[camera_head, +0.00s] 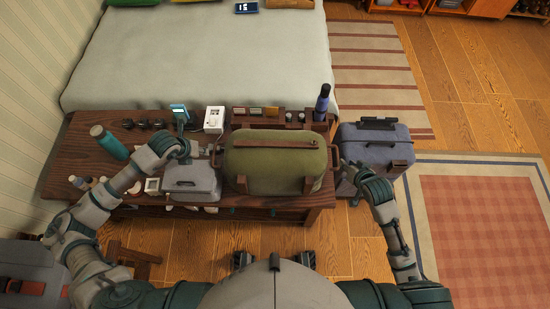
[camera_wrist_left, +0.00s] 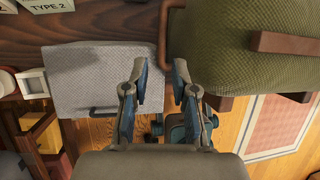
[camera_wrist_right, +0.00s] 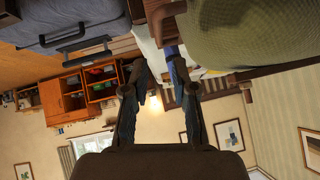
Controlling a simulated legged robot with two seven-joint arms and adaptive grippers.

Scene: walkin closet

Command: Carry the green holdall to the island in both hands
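The green holdall (camera_head: 275,165) lies on a dark wooden table, with brown straps and a brown handle loop at each end. Its woven side shows in the left wrist view (camera_wrist_left: 240,50) and the right wrist view (camera_wrist_right: 235,30). My left gripper (camera_head: 193,152) is open at the holdall's left end; the left end handle (camera_wrist_left: 166,35) is just ahead of its fingertips (camera_wrist_left: 159,72). My right gripper (camera_head: 347,168) is open at the right end, with the right end handle (camera_wrist_right: 157,15) ahead of its fingertips (camera_wrist_right: 160,70). I cannot tell which surface is the island.
A grey case (camera_head: 190,182) sits on the table (camera_head: 85,150), close left of the holdall. A teal bottle (camera_head: 109,141), a white device (camera_head: 214,119) and a blue bottle (camera_head: 322,102) stand around. A blue-grey suitcase (camera_head: 376,145) is right of the table. Open floor and rugs (camera_head: 485,220) lie further right.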

